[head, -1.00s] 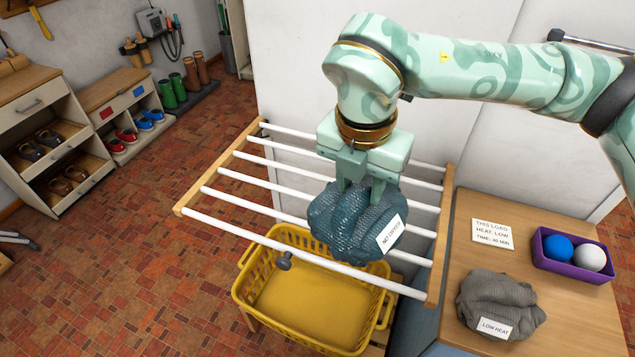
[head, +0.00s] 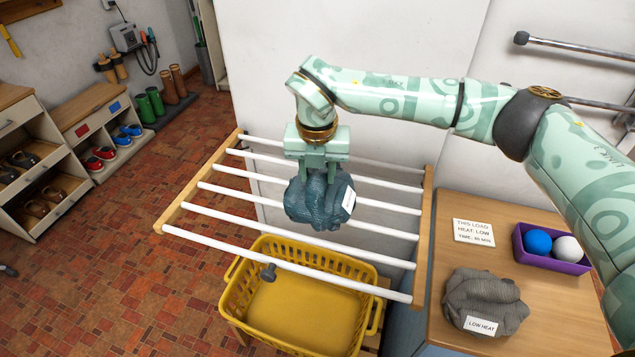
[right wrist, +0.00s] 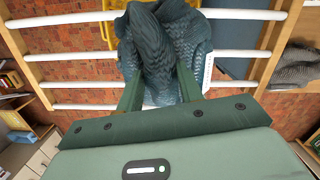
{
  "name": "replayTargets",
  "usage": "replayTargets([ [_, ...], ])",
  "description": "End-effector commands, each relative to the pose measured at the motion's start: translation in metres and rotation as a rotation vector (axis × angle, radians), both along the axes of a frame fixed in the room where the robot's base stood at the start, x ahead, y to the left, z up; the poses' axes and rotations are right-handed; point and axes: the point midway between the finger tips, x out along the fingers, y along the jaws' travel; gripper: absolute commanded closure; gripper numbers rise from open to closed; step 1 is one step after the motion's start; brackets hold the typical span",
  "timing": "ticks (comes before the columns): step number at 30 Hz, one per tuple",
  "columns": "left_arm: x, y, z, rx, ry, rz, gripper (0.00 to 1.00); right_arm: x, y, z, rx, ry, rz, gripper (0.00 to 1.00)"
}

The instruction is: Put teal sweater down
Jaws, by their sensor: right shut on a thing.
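The teal sweater (head: 314,200) is a bunched knit bundle with a white tag on its right side. My right gripper (head: 319,172) is shut on its top. The sweater is over the white bars of the drying rack (head: 205,187); whether it touches the bars I cannot tell. In the right wrist view the sweater (right wrist: 165,55) sits between the two fingers (right wrist: 160,88), with the bars passing behind it. My left gripper is not in view.
A yellow basket (head: 233,300) stands below the rack's front. A wooden counter (head: 460,208) at right holds a grey sweater (head: 485,298) tagged "LOW HEAT", a sign (head: 474,232) and a purple tray (head: 560,262) with a blue and a white ball. Rack bars beside the sweater are bare.

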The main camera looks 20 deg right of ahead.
Motion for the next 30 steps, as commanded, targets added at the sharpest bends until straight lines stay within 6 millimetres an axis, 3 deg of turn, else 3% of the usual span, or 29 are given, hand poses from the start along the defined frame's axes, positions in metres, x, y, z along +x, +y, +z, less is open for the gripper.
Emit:
replayTargets([
  [7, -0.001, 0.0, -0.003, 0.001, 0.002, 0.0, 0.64, 0.002, 0.0, -0.033, 0.001, 0.002, -0.001, 1.0],
  [17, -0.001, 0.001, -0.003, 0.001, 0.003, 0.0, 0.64, 0.002, 0.0, -0.036, 0.0, 0.0, -0.002, 1.0],
  [18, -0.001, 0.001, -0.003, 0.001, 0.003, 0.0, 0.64, 0.002, -0.001, -0.037, 0.0, 0.001, -0.002, 0.61],
  [20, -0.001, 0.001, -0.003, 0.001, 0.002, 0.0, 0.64, 0.002, -0.001, -0.037, 0.0, 0.001, -0.002, 0.44],
  [30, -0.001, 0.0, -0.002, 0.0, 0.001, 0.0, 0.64, 0.002, -0.001, -0.033, 0.0, 0.001, -0.002, 0.41],
])
